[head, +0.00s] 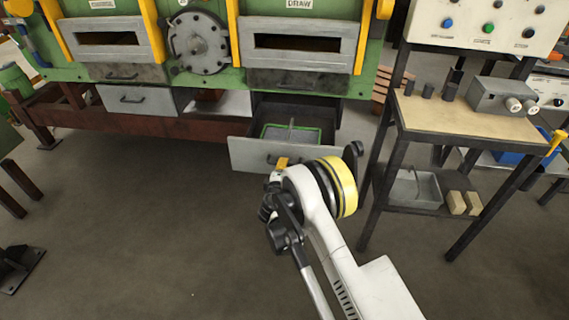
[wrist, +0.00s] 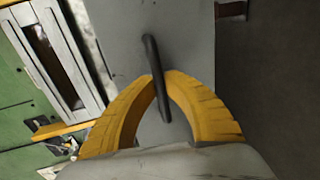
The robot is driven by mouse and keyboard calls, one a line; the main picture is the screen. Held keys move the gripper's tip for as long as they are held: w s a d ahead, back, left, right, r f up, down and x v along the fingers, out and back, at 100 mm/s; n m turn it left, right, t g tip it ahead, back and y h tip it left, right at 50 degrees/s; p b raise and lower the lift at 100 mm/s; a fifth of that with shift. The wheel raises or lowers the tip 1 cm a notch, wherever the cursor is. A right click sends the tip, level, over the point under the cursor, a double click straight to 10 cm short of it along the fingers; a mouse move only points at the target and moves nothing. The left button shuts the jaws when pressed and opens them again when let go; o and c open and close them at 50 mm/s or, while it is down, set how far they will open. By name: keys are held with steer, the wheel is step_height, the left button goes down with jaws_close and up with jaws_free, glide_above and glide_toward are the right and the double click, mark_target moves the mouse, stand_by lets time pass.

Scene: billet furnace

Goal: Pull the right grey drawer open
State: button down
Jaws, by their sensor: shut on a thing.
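The right grey drawer (head: 245,152) stands pulled out from under the green furnace, and its inside shows. A green-rimmed grey insert (head: 300,134) lies in it. My gripper (head: 281,163) is at the drawer's front face. In the wrist view, the yellow fingers of my gripper (wrist: 160,85) are shut on the dark bar handle (wrist: 151,52) of the drawer's grey front (wrist: 188,38). In the head view my wrist hides part of the drawer front and most of the handle.
The left grey drawer (head: 152,104) is shut. A workbench (head: 468,124) with a control panel stands close at the right, with a grey bin (head: 413,188) and two tan blocks on its lower shelf. The floor (head: 150,230) in front of the furnace is clear.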

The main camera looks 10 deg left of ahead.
mark_target(286, 145)
stand_by(0.3)
steer(key=c, duration=1.5)
jaws_free()
steer(key=shift+o, duration=0.2)
steer(key=shift+r, duration=0.1)
steer(key=o, duration=0.8)
step_height(286, 145, up, 7)
steer(key=shift+f, duration=0.1)
steer(key=shift+s+r, duration=0.1)
steer(key=shift+r, duration=0.85)
steer(key=c, duration=0.8)
steer(key=shift+r, duration=0.6)
